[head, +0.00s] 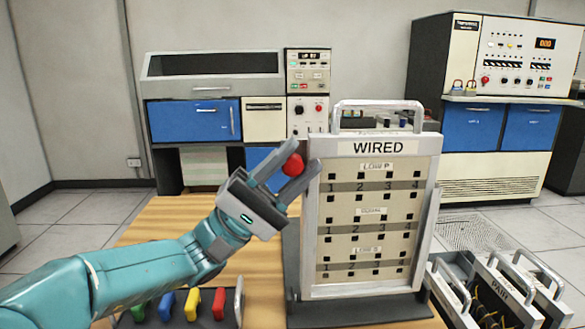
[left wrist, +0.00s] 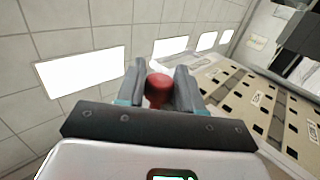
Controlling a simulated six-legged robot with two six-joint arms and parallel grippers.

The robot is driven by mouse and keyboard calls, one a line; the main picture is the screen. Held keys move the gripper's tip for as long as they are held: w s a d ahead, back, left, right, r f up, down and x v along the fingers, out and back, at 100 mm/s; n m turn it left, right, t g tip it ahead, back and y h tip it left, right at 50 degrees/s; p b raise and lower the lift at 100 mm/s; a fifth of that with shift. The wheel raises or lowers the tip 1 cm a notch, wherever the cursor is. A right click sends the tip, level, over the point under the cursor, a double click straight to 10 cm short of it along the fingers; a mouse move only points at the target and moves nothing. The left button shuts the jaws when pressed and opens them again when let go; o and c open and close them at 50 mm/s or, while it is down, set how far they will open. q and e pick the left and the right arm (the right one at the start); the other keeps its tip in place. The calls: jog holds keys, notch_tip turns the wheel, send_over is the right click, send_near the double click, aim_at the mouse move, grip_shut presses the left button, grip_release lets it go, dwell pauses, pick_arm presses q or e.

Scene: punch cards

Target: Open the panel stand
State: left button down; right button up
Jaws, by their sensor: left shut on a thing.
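The panel stand (head: 309,220) stands upright on the wooden table, with a metal frame and a beige panel (head: 371,205) marked "WIRED" at the top. The panel carries rows of dark square holes and numbers. A red knob (head: 293,165) is at the frame's upper left side. My left gripper (head: 288,170) is shut on the red knob, its fingers on either side of it. In the left wrist view the red knob (left wrist: 159,86) sits between the two fingers, with the panel (left wrist: 262,100) to the right. My right gripper is not in view.
Green, blue, yellow and red handles (head: 193,304) stand in a dark rack at the table's front left. Cabinets with blue drawers (head: 195,120) stand behind. Bare tabletop (head: 165,220) shows left of the stand.

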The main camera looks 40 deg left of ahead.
pick_arm(q)
jog(key=shift+s+d, duration=0.1)
jog(key=c, duration=0.9)
grip_release()
jog(key=shift+o, duration=0.2)
jog(key=shift+s, duration=0.1)
jog(key=shift+f, duration=0.15)
jog(key=v, duration=0.7)
jog(key=shift+b, duration=0.35)
jog(key=shift+s+f, duration=0.1)
